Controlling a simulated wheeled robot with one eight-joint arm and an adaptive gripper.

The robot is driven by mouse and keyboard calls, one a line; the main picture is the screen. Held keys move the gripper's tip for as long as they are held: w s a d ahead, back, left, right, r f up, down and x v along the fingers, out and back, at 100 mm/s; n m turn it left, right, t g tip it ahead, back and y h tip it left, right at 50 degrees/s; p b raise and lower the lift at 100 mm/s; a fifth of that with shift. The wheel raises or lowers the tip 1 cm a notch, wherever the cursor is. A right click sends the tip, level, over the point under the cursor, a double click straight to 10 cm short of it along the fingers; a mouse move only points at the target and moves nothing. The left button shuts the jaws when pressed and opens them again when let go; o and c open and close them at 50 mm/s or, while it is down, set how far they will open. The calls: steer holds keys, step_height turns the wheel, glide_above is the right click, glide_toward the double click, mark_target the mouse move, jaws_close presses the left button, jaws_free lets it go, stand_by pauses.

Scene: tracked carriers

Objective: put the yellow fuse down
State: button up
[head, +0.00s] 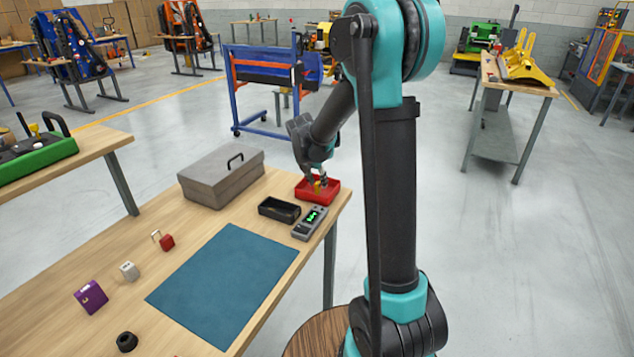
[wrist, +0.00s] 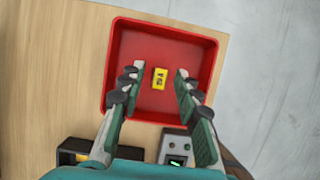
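The yellow fuse (wrist: 159,78) lies on the floor of the red tray in the wrist view, with dark marks on its top face. The red tray (wrist: 208,60) also shows at the far end of the bench in the head view (head: 328,196). My gripper (wrist: 155,80) is over the tray, its two fingers spread wide on either side of the fuse with clear gaps to it. In the head view my gripper (head: 320,181) reaches down at the tray, and the fingertips are small there.
A black tray (head: 268,211) and a grey meter with a green display (head: 309,223) sit beside the red tray. A grey toolbox (head: 215,180) stands behind to the left. A blue mat (head: 215,285), a red padlock (head: 166,241) and a purple block (head: 91,297) lie nearer.

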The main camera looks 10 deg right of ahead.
steer(key=v, duration=1.2)
steer(key=s+d+f+m+y, duration=0.1)
steer(key=s+f+m, duration=0.3)
steer(key=s+m, duration=0.4)
steer(key=s+d+f+m+y, duration=0.1)
steer(key=s+d+f+m, duration=0.2)
steer(key=s+m, duration=0.6)
steer(key=s+d+f+m, duration=0.3)
steer(key=s+f+m, duration=0.4)
steer(key=s+m, duration=0.2)
steer(key=m, duration=0.2)
steer(key=shift+s+m+y, duration=0.15)
steer(key=shift+m+y, duration=0.25)
